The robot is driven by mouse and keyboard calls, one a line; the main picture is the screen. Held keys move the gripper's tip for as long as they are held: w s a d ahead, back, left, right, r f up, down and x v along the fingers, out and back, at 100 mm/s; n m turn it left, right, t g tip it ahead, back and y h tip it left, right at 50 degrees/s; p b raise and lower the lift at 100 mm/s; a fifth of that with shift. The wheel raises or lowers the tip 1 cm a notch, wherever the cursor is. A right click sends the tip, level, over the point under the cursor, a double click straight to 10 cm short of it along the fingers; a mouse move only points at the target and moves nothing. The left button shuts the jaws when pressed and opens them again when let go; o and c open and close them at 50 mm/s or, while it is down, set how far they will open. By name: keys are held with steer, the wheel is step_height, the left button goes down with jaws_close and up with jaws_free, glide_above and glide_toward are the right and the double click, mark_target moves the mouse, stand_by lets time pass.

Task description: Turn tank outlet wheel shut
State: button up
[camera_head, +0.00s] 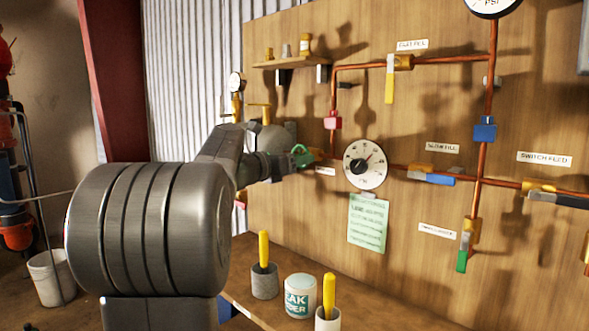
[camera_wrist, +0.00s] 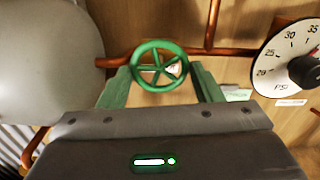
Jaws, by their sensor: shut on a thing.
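The tank outlet wheel (camera_wrist: 159,66) is a green spoked handwheel. In the wrist view it sits between the two fingers of my gripper (camera_wrist: 163,80), which is shut on it. In the head view the wheel (camera_head: 302,156) shows as a green ring at the end of my arm, on the pipe left of the large gauge. My gripper (camera_head: 288,162) is partly hidden there. The pale tank (camera_wrist: 45,60) fills the left of the wrist view; in the head view it is mostly behind my arm. I cannot tell how far the wheel is turned.
A PSI gauge (camera_head: 365,164) is close right of the wheel, above a green sheet (camera_head: 368,222). Copper pipes with coloured valve levers cross the wooden board (camera_head: 310,225). A bench below carries cups with yellow-handled tools and a white tub (camera_head: 300,296). A small shelf (camera_head: 290,62) is above.

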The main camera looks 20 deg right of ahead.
steer(key=shift+f+m+b, duration=0.2)
steer(key=shift+m+b, duration=0.75)
steer(key=shift+m, duration=0.65)
steer(key=shift+w, duration=0.1)
steer(key=o, duration=1)
steer(key=shift+r, duration=0.15)
steer(key=shift+c, duration=0.2)
steer(key=shift+a, duration=0.1)
steer(key=v, duration=1.3)
steer(key=shift+a, duration=0.3)
steer(key=shift+d, duration=0.1)
